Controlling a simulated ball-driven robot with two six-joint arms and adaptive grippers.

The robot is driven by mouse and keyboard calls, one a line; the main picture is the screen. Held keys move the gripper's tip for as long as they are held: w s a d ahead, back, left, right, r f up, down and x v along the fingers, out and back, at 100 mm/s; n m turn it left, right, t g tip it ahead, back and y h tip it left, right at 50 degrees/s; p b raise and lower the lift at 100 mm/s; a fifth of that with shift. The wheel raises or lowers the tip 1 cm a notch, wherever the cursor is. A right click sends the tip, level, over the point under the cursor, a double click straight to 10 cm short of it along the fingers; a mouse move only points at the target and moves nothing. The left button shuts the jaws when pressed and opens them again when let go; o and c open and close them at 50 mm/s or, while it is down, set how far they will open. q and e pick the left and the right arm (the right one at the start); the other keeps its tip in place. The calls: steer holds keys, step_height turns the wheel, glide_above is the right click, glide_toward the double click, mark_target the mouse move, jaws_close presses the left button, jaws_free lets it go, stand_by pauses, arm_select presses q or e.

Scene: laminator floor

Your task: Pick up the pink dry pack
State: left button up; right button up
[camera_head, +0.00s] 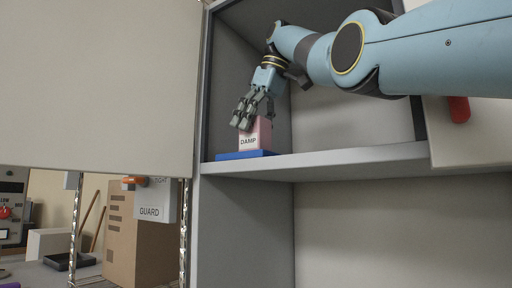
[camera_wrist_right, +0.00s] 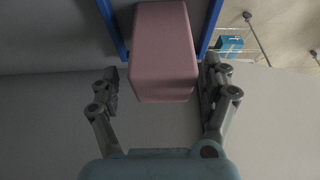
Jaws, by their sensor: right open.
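A pink pack (camera_head: 258,139) stands upright on a blue tray (camera_head: 228,156) on the cabinet shelf. The label on its front reads "DAMP"; I see no "dry" label. My right gripper (camera_head: 249,118) reaches down from above, its fingers at the top of the pack. In the right wrist view the pink pack (camera_wrist_right: 163,48) lies between the two open fingers of my right gripper (camera_wrist_right: 160,82). The right finger is very close to the pack; I cannot tell if it touches. My left gripper is not in view.
The grey shelf (camera_head: 340,160) is bare to the right of the tray. Cabinet walls enclose the pack at the left and back. A pale panel (camera_head: 95,80) fills the upper left. A "GUARD" box (camera_head: 154,204) and a cardboard box (camera_head: 120,235) show below it.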

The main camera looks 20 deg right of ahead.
mark_target(250, 138)
steer(key=x, duration=0.3)
steer(key=shift+a+f, duration=0.15)
steer(key=shift+a, duration=0.05)
steer(key=shift+s+d, duration=0.1)
steer(key=c, duration=1.4)
